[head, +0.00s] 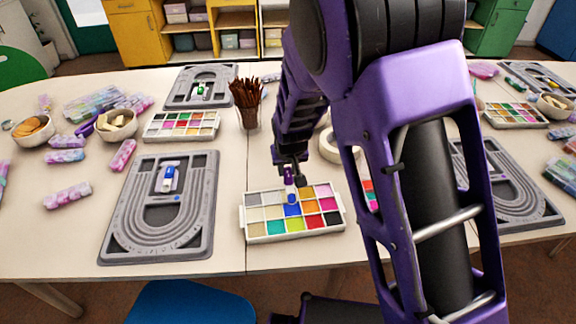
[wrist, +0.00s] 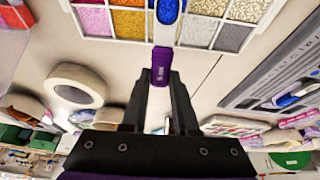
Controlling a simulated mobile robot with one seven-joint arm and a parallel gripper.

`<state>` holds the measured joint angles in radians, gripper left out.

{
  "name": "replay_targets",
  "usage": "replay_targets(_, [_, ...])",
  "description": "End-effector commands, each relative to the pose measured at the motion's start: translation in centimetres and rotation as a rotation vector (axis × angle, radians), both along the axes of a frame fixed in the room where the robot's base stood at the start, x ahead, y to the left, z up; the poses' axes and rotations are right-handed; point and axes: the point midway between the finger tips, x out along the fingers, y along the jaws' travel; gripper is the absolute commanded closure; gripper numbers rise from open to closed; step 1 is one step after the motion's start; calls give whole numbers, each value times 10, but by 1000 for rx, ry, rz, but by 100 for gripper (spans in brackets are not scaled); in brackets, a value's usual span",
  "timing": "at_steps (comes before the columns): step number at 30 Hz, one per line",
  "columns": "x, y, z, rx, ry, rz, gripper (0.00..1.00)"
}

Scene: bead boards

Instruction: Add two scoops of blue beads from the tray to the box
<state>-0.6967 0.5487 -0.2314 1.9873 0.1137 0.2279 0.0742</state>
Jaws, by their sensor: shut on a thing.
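The bead tray (head: 247,228) is a white sectioned tray with beads of many colours, one compartment holding blue beads (head: 292,211). My gripper (head: 290,168) is over the tray, shut on the purple handle of a scoop (wrist: 162,68). The scoop's bowl (wrist: 168,12) shows blue at the tray's edge in the wrist view, and blue in the head view (head: 292,198). I cannot tell whether it is clear of the beads. A small blue-and-white box (head: 168,179) sits on the grey bead board at left; it also shows in the wrist view (wrist: 288,100).
The grey bead board (head: 118,235) lies left of the tray. A glass of brown sticks (head: 249,118), another bead tray (head: 150,128) and a pale tape roll (head: 328,150) stand behind. Bare white table lies between board and tray.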

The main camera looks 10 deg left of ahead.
Motion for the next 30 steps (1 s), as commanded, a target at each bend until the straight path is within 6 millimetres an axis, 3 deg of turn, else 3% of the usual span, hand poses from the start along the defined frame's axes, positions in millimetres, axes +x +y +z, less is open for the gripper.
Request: replay_targets(30, [15, 5, 9, -100, 288, 0, 100])
